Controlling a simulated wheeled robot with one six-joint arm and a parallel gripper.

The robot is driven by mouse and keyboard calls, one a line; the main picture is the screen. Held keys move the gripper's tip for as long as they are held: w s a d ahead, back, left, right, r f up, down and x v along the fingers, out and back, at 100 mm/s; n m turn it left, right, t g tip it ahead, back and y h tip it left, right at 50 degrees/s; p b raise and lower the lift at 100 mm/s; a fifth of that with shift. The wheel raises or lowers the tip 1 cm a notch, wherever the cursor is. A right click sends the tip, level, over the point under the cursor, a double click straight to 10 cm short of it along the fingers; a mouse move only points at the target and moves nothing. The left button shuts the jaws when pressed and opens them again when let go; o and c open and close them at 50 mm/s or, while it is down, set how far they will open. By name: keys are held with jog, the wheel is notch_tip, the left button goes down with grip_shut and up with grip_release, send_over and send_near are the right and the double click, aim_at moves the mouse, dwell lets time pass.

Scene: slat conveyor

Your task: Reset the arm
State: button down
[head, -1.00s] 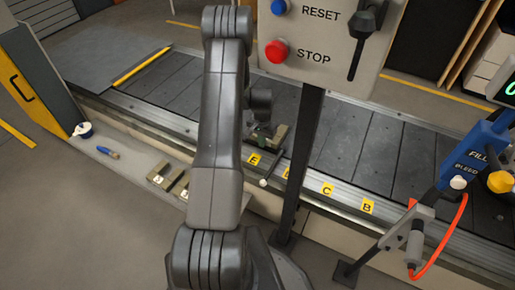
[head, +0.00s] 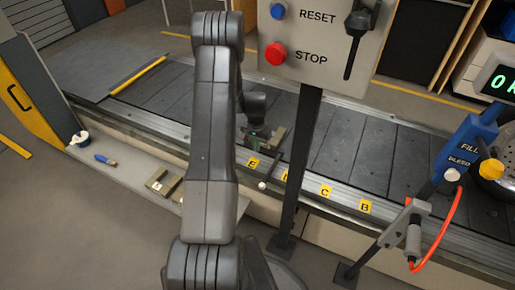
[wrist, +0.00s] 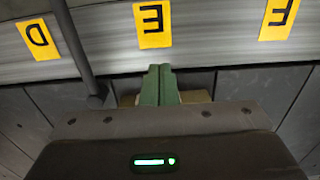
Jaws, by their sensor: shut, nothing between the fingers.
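My arm (head: 213,130) reaches up from the bottom and over toward the slat conveyor (head: 335,145). In the head view my gripper (head: 258,139) is low at the conveyor's near edge, partly hidden by the arm. In the wrist view its two green fingers (wrist: 158,84) are together with nothing between them. They point at the metal rail below the yellow E label (wrist: 152,24). A tan block (wrist: 193,96) shows behind the fingers, partly hidden; I cannot tell whether they touch it.
A post carries the control panel (head: 318,72) just right of my gripper. A blue fill/bleed unit (head: 466,150) with a red hose is at right. Blocks (head: 158,181) lie on the left ledge.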

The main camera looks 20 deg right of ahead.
notch_tip(320, 180, up, 8)
jog(key=p, duration=0.1)
jog(key=shift+f, duration=0.2)
jog(key=shift+d+f, duration=0.1)
jog(key=shift+f, duration=0.05)
